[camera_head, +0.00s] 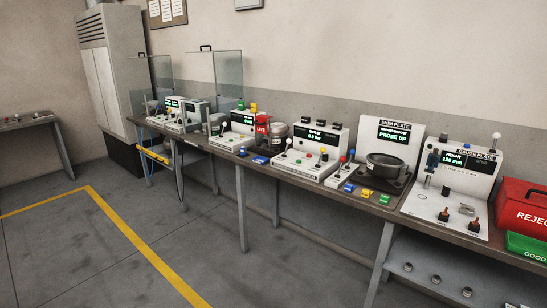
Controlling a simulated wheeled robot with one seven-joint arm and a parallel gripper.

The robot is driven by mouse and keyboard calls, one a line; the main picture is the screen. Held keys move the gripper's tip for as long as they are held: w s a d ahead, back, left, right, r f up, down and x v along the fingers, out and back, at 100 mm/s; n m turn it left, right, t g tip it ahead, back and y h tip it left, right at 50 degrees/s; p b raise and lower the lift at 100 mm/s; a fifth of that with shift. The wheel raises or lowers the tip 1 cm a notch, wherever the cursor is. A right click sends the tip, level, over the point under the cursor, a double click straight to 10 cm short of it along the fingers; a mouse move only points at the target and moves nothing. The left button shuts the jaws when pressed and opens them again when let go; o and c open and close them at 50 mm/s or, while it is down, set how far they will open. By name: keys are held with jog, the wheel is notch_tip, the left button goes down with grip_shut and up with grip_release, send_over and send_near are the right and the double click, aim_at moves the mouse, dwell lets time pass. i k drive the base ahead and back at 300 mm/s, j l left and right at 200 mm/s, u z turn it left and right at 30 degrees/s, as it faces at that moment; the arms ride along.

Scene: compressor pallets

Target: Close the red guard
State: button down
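A small red upright piece with white lettering that looks like "LIVE" (262,128) stands on the long bench, at the right end of a white control box (233,138). It is the likeliest red guard in view, but it is too small to tell for sure, or to see a hinge or how far open it is. A round metal pot (275,131) stands just right of it. My gripper and arm are not in view.
The long bench (245,159) carries several white control boxes, clear upright panels (228,75), a dark pot (385,167) and a red REJECT box (522,206). A grey cabinet (112,75) stands back left. The floor (90,245) before the bench is clear, with yellow lines.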

aim_at(261, 122)
jog(key=i+j, duration=0.2)
jog(key=i, duration=1.05)
jog(key=i+j+u, duration=0.15)
jog(key=i, duration=1.1)
